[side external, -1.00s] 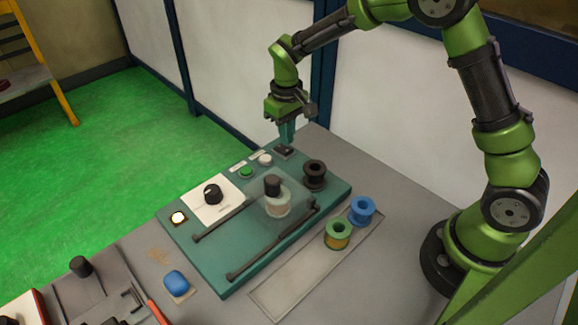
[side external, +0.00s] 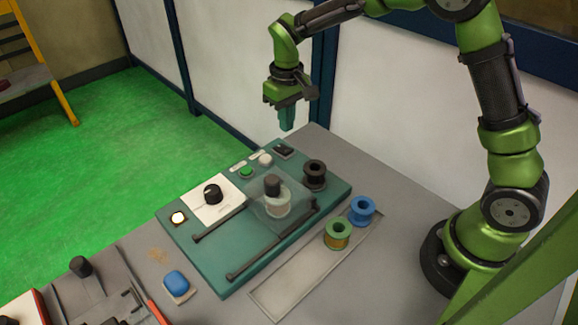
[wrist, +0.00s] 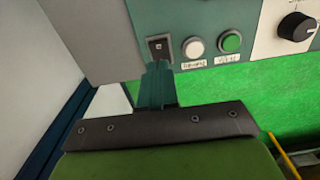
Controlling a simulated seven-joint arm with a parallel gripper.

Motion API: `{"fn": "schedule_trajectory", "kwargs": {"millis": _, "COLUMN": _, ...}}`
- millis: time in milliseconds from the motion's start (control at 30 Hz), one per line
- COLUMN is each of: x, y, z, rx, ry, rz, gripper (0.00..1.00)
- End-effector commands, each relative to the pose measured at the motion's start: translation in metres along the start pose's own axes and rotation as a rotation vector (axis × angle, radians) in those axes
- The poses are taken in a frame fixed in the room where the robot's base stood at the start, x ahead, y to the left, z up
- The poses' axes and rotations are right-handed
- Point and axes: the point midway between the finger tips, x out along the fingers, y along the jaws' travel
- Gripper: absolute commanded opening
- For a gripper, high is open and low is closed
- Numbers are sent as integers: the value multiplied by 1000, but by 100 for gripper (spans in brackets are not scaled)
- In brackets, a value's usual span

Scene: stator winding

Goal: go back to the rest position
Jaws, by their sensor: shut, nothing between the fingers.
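My gripper (side external: 287,118) is shut and empty. It hangs in the air above the far corner of the teal winding machine (side external: 215,272), pointing down and clear of it. Below it on the panel is a black rocker switch (side external: 283,151), with a white button (side external: 265,160) and a green button (side external: 246,172) beside it. In the wrist view my shut fingers (wrist: 156,82) show just below the switch (wrist: 159,48), with the white button (wrist: 194,47) and green button (wrist: 230,42) to its right.
On the machine are a black knob (side external: 212,194), a clear cover (side external: 270,207) over a spool, and a dark spool (side external: 314,174). A blue spool (side external: 361,210) and a green spool (side external: 338,234) stand in a tray (side external: 275,303). A blue object (side external: 175,283) lies in front. A white wall panel (side external: 400,120) stands behind.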

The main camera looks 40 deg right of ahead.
Motion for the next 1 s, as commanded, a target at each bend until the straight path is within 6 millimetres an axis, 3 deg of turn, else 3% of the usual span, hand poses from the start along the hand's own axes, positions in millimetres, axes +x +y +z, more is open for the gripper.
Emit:
{"fn": "schedule_trajectory", "kwargs": {"millis": 67, "x": 4, "y": -1, "z": 14, "rx": 24, "ry": -12, "rz": -12, "gripper": 0}}
{"fn": "schedule_trajectory", "kwargs": {"millis": 267, "x": -36, "y": 1, "z": 60, "rx": 116, "ry": 79, "rz": -76, "gripper": 0}}
{"fn": "schedule_trajectory", "kwargs": {"millis": 500, "x": -88, "y": 7, "z": 129, "rx": 228, "ry": 246, "rz": -167, "gripper": 0}}
{"fn": "schedule_trajectory", "kwargs": {"millis": 700, "x": -111, "y": 12, "z": 184, "rx": 296, "ry": 399, "rz": -235, "gripper": 0}}
{"fn": "schedule_trajectory", "kwargs": {"millis": 833, "x": -120, "y": 14, "z": 207, "rx": 318, "ry": 484, "rz": -267, "gripper": 0}}
{"fn": "schedule_trajectory", "kwargs": {"millis": 1000, "x": -132, "y": 16, "z": 220, "rx": 322, "ry": 558, "rz": -283, "gripper": 0}}
